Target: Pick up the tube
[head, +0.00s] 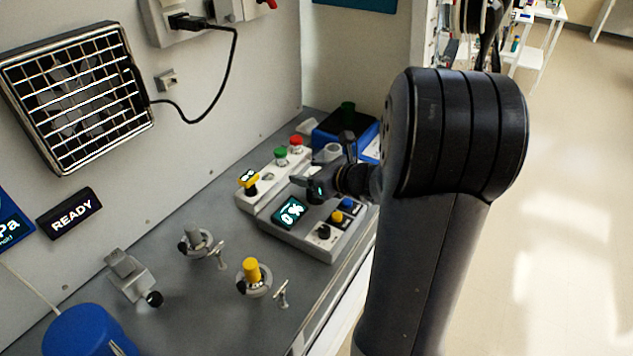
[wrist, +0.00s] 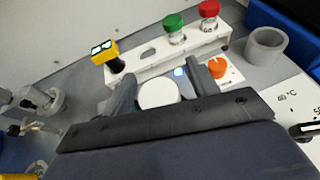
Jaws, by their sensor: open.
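A long white rack (head: 262,182) holds a green-capped tube (head: 281,157) and a red-capped tube (head: 296,144), both upright. In the wrist view the green cap (wrist: 173,21) and red cap (wrist: 208,9) stand beyond my fingertips. I cannot tell which tube the task means. My gripper (head: 320,172) is over the device beside the rack. In the wrist view my gripper (wrist: 159,75) is open, its fingers on either side of a white round top (wrist: 159,93). The fingers look apart from it, and its lower part is hidden.
A grey device (head: 300,232) with a display and knobs sits under my gripper. A yellow-topped piece (wrist: 104,50) is at the rack's left end. A grey hollow cylinder (wrist: 265,46) stands at right. Clamps and a yellow knob (head: 252,270) stand nearer. A fan grille (head: 75,95) hangs on the wall.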

